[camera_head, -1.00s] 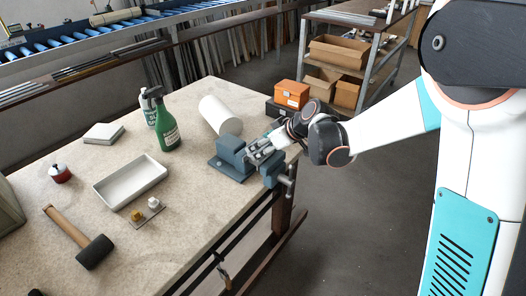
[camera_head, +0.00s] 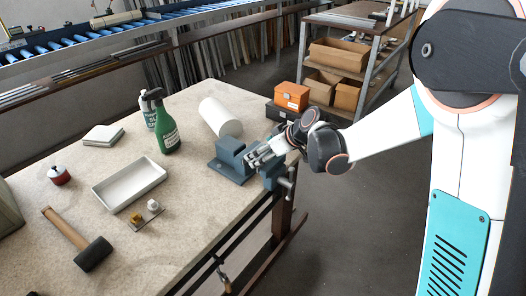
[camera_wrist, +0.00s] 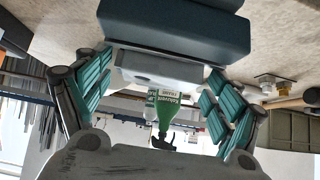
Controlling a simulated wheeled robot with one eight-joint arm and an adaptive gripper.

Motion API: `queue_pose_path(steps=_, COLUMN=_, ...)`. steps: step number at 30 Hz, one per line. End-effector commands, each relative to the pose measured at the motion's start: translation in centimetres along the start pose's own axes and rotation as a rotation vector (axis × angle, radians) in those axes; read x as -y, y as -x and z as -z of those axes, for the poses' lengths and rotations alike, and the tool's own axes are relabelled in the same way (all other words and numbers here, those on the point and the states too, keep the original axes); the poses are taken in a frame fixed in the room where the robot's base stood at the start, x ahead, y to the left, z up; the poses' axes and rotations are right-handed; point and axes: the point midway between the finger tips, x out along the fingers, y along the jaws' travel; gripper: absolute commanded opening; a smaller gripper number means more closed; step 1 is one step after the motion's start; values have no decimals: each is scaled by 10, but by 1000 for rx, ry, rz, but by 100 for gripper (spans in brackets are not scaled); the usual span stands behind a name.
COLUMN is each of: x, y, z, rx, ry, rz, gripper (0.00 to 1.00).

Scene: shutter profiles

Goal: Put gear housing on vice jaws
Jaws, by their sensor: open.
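The blue-grey vice (camera_head: 232,158) stands at the right edge of the workbench. A dark blue-grey block of it (camera_wrist: 180,35) fills the top of the wrist view. My gripper (camera_head: 264,154) is at the vice, its fingers over the jaw area. In the wrist view my gripper (camera_wrist: 160,90) is open, its teal-padded fingers wide apart on either side. A pale grey-white piece (camera_wrist: 165,72) shows between the fingers, next to the vice block; I cannot tell whether it is the gear housing or the tray behind. Contact between jaws and housing is hidden.
On the bench are a white tray (camera_head: 112,203), a green spray bottle (camera_head: 167,133), a white roll (camera_head: 222,118), a mallet (camera_head: 92,252), a red-and-white pot (camera_head: 59,175) and small yellow-and-white parts (camera_head: 145,214). An orange box (camera_head: 291,96) stands beyond the vice.

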Motion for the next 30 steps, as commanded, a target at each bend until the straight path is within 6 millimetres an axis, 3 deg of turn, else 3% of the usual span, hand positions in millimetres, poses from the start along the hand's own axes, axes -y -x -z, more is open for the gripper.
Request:
queue_pose_path(steps=18, x=0, y=107, z=1, rx=0, ry=-2, rz=-1, gripper=85)
queue_pose_path(steps=30, x=2, y=125, z=0, rx=6, ry=-11, rz=-6, gripper=85)
